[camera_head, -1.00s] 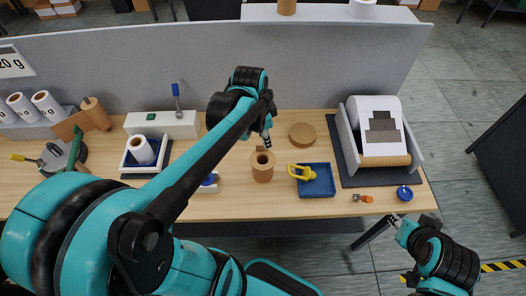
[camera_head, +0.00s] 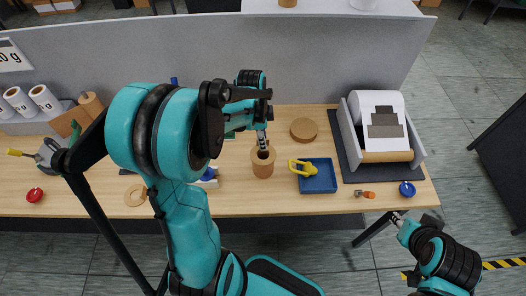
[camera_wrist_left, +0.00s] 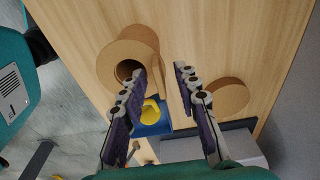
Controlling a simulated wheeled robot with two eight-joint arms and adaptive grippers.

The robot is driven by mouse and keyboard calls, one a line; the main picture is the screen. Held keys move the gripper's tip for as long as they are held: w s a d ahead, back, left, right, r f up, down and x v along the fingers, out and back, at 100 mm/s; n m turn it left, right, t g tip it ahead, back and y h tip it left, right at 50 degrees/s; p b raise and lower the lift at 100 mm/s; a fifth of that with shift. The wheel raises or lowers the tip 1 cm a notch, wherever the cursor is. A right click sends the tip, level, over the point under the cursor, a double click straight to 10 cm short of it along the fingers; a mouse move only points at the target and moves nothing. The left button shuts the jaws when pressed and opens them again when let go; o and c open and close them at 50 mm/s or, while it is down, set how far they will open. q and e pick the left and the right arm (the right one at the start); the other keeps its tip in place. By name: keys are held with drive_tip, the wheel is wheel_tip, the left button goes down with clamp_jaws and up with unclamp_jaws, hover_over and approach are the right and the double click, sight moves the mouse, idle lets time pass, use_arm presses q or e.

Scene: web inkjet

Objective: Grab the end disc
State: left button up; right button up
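The end disc appears to be the flat round brown disc (camera_head: 303,129) lying on the table in the head view. It also shows in the wrist view (camera_wrist_left: 228,96), right of the right-hand finger and partly covered by it. My left gripper (camera_head: 262,142) points down at the hollow brown roll (camera_head: 263,164), left of the disc.
A blue tray (camera_head: 319,186) with a yellow tool (camera_head: 301,166) stands right of the roll. A printer-like unit (camera_head: 385,157) sits further right. A tan ring (camera_head: 135,195) lies at the left. A grey partition (camera_head: 330,75) bounds the back. Table around the disc is clear.

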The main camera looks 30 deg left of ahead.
use_arm(q)
drive_tip(key=shift+f, duration=0.1)
drive_tip(key=shift+c, duration=0.4)
clamp_jaws()
